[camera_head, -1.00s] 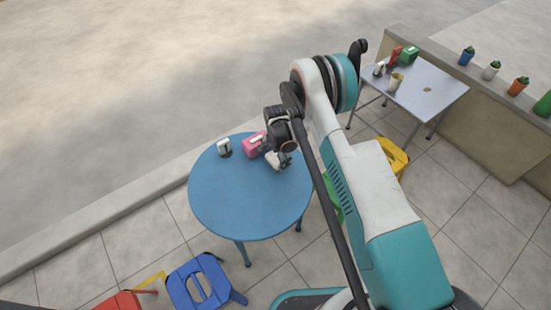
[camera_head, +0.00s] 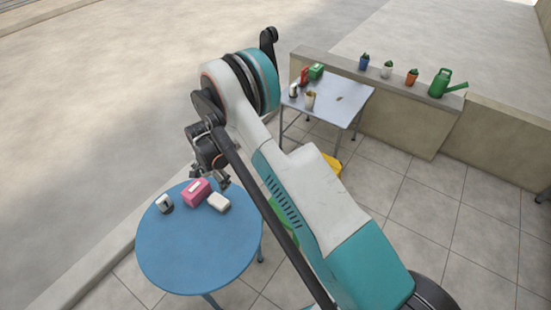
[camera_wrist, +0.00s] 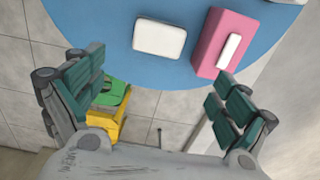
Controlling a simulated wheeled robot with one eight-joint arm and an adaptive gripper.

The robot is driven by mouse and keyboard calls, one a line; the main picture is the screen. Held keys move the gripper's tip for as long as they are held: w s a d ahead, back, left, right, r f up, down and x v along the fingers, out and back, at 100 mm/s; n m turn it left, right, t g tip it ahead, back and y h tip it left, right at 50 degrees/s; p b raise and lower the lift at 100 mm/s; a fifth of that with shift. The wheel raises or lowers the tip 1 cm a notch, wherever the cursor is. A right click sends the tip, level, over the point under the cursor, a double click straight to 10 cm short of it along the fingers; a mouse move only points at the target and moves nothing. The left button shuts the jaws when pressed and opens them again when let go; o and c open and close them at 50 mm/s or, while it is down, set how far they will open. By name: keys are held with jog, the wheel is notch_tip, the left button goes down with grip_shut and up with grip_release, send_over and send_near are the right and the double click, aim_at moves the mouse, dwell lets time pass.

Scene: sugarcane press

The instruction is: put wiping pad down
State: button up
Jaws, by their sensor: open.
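The wiping pad, a white block with rounded corners (camera_head: 218,202), lies flat on the round blue table (camera_head: 190,258) beside the pink box. In the wrist view the pad (camera_wrist: 160,38) lies near the table's edge, between and beyond my fingers. My gripper (camera_head: 222,181) is open and empty, raised above and behind the pad in the head view and apart from it. In the wrist view both fingers of my gripper (camera_wrist: 160,68) are spread wide with nothing between them.
A pink tissue box (camera_head: 195,192) stands close left of the pad, with a small white and dark item (camera_head: 164,203) further left. The front of the blue table is bare. A grey table (camera_head: 335,100) with several items stands behind, by a low wall with pots.

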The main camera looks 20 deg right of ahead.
jog(key=s+d+r+n+t, duration=0.1)
jog(key=s+d+r+n, duration=0.15)
jog(key=r, duration=0.85)
jog(key=s+d+r+n+t, duration=0.1)
jog(key=s+d+r, duration=0.25)
jog(key=r, duration=0.65)
jog(key=s+d+r+n+t, duration=0.1)
jog(key=s+d+r+n, duration=0.15)
jog(key=r, duration=0.85)
jog(key=s+d+r+n+t, duration=0.1)
jog(key=s+d+r, duration=0.2)
jog(key=s+r, duration=0.25)
jog(key=s+d+r+n+t, duration=0.1)
jog(key=s+d+r, duration=0.25)
jog(key=s, duration=0.35)
jog(key=s+d+n+t, duration=0.2)
jog(key=s+n, duration=0.1)
jog(key=s, duration=0.9)
jog(key=shift+d, duration=0.2)
jog(key=shift+f, duration=0.1)
